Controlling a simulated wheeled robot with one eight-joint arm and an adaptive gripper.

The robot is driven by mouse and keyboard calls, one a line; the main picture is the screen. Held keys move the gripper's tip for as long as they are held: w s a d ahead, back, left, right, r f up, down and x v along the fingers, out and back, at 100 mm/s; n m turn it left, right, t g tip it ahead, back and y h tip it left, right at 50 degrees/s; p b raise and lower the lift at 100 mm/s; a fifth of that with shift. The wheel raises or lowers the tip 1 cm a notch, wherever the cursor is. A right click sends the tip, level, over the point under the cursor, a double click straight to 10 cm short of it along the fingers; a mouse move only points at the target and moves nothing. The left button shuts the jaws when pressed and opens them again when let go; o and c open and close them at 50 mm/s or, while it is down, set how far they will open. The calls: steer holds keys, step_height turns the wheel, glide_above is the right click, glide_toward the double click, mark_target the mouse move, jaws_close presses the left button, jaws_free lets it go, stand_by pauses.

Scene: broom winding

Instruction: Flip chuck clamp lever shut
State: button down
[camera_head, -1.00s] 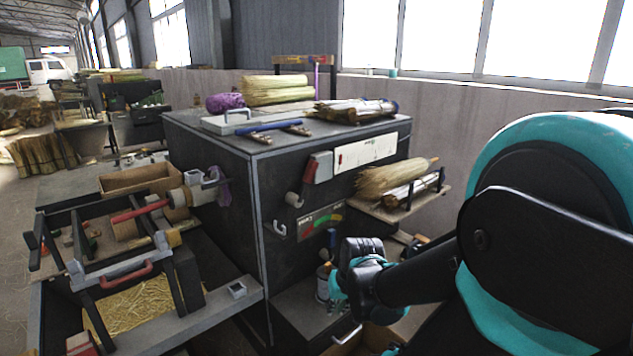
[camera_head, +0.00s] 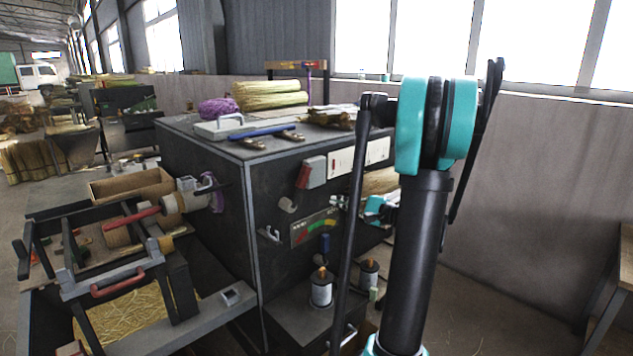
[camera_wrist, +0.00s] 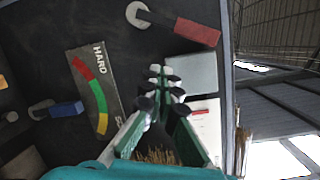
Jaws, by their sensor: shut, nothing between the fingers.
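A red-handled lever (camera_head: 132,218) sits at the chuck (camera_head: 186,196) on the left workbench. It points left and slightly down, and its handle end is free. A second red-handled lever (camera_wrist: 197,33) with a round metal pivot is on the dark cabinet face in the wrist view. I cannot tell from the pictures which one is the chuck clamp lever. My gripper (camera_wrist: 162,85) is shut and empty, in front of the cabinet panel near a grey box (camera_wrist: 190,70).
The cabinet face carries a red-green gauge (camera_head: 315,228) and a blue handle (camera_wrist: 67,108). Wire spools (camera_head: 321,288) stand on the low ledge below. A purple roll (camera_head: 218,107), a straw bundle (camera_head: 270,94) and a blue tool (camera_head: 262,131) lie on top. Open floor lies to the right.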

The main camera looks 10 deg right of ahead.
steer(key=shift+m+t, duration=0.6)
steer(key=shift+t, duration=0.3)
steer(key=d, duration=0.1)
steer(key=d+r, duration=0.2)
steer(key=d, duration=0.1)
steer(key=shift+w+r, duration=0.1)
steer(key=shift+w, duration=0.3)
steer(key=shift+w+a, duration=0.1)
steer(key=x, duration=1)
steer(key=shift+a, duration=0.1)
steer(key=shift+s+a+r, duration=0.5)
steer(key=shift+a, duration=0.2)
steer(key=shift+s+a+r, duration=0.5)
steer(key=shift+s+a, duration=0.05)
steer(key=shift+a, duration=0.15)
